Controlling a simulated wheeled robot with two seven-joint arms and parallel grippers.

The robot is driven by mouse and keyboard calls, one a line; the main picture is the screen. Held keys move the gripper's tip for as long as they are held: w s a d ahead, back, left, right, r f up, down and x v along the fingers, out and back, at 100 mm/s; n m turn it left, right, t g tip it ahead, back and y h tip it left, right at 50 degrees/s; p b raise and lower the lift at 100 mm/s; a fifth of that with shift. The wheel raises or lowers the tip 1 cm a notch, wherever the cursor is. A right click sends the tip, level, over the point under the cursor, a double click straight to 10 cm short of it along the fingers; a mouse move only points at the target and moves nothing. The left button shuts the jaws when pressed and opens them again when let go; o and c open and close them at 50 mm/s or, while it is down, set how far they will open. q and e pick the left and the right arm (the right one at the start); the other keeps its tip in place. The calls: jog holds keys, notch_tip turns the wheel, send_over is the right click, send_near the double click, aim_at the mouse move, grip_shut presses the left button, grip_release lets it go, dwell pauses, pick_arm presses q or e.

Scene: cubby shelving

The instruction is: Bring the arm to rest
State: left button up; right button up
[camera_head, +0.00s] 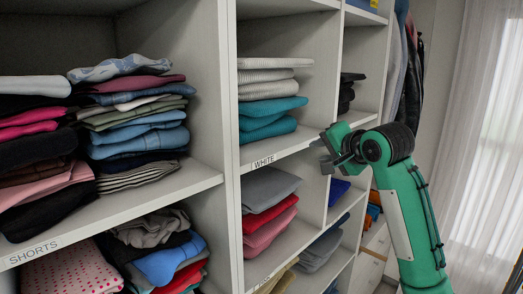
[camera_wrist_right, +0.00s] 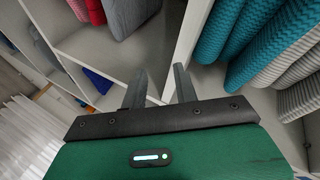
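My right arm (camera_head: 413,215) comes in from the lower right in the head view. Its green and black gripper (camera_head: 330,153) is in front of the cubby shelving (camera_head: 228,130), close to the upright beside the shelf labelled WHITE (camera_head: 264,162). In the right wrist view the two grey fingers of this gripper (camera_wrist_right: 160,88) stand apart, with nothing between them. A shelf edge (camera_wrist_right: 190,40) lies just beyond the fingers; I cannot tell whether they touch it. My left gripper is in neither view.
Teal folded clothes (camera_head: 268,120) lie on the WHITE shelf, left of my right gripper. Grey and red clothes (camera_head: 268,205) lie in the cubby below. Stacks of shorts (camera_head: 135,120) fill the left cubby. A white curtain (camera_head: 490,150) hangs at the far right.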

jog(key=s+d+f+n+g+h, duration=0.1)
jog(key=s+f, duration=0.4)
jog(key=f, duration=0.7)
jog(key=s+d+f+n+g+h, duration=0.15)
jog(key=s+f, duration=0.35)
jog(key=f, duration=0.6)
jog(key=s+d+f+n+g, duration=0.15)
jog(key=s+f, duration=0.35)
jog(key=f, duration=0.7)
jog(key=s+d+f+n+g+h, duration=0.15)
jog(key=s+f, duration=0.35)
jog(key=s, duration=0.5)
jog(key=s+d+f+n+g, duration=0.1)
jog(key=s+f+n+g, duration=0.1)
jog(key=s+f, duration=0.5)
jog(key=s+d+f+n+g+h, duration=0.1)
jog(key=s+d+f+n+g, duration=0.15)
jog(key=s, duration=0.95)
jog(key=s+d+f+b+x, duration=0.1)
jog(key=s+x, duration=0.2)
jog(key=x, duration=1.2)
jog(key=s+d+x, duration=0.1)
jog(key=s+x, duration=0.2)
jog(key=x, duration=1.2)
jog(key=s+d+f+g+b, duration=0.1)
jog(key=s+d+f, duration=0.1)
jog(key=s+f, duration=1.8)
notch_tip(320, 180, down, 2)
jog(key=shift+f+h, duration=0.1)
jog(key=shift+h, duration=0.2)
